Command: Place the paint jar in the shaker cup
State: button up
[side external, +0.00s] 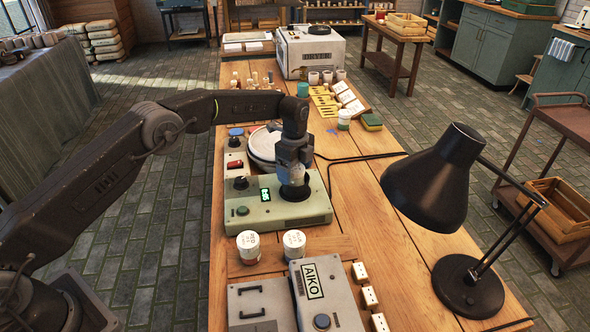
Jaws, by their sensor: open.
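A pale green machine (250,212) with a lit green display stands on the wooden table. A dark round cup-like holder (294,193) sits on its right part, apparently the shaker cup. My gripper (294,178) points down directly over this holder, and its fingers are open. The fingers cover the inside of the holder, so I cannot tell whether a jar is in it. Two white-lidded paint jars, a left one (248,245) and a right one (294,242), stand in front of the machine. Another white-lidded jar (344,118) stands farther back.
A grey AIKO box (335,300) is at the front, with small white blocks (369,297) beside it. A black lamp (437,185) stands to the right. A round plate stand (264,145) is behind the machine. The table right of the machine is mostly clear.

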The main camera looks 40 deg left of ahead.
notch_tip(320, 180, up, 11)
jog(key=s+a+r+n+t, duration=0.3)
jog(key=s+r+n, duration=0.6)
jog(key=s+r, duration=0.8)
jog(key=s+f+n+t, duration=0.1)
jog(key=s+f+n, duration=0.1)
jog(key=s, duration=0.6)
jog(key=s+f+n, duration=0.1)
jog(key=s+n, duration=0.3)
jog(key=s, duration=0.4)
jog(key=s+f+n+t, duration=0.1)
jog(key=s+f+n, duration=0.1)
jog(key=s+n, duration=0.2)
jog(key=s+a, duration=0.1)
jog(key=s, duration=0.2)
jog(key=shift+s+f+t, duration=0.3)
jog(key=shift+s+f, duration=0.05)
jog(key=shift+s, duration=0.05)
jog(key=shift+o, duration=0.5)
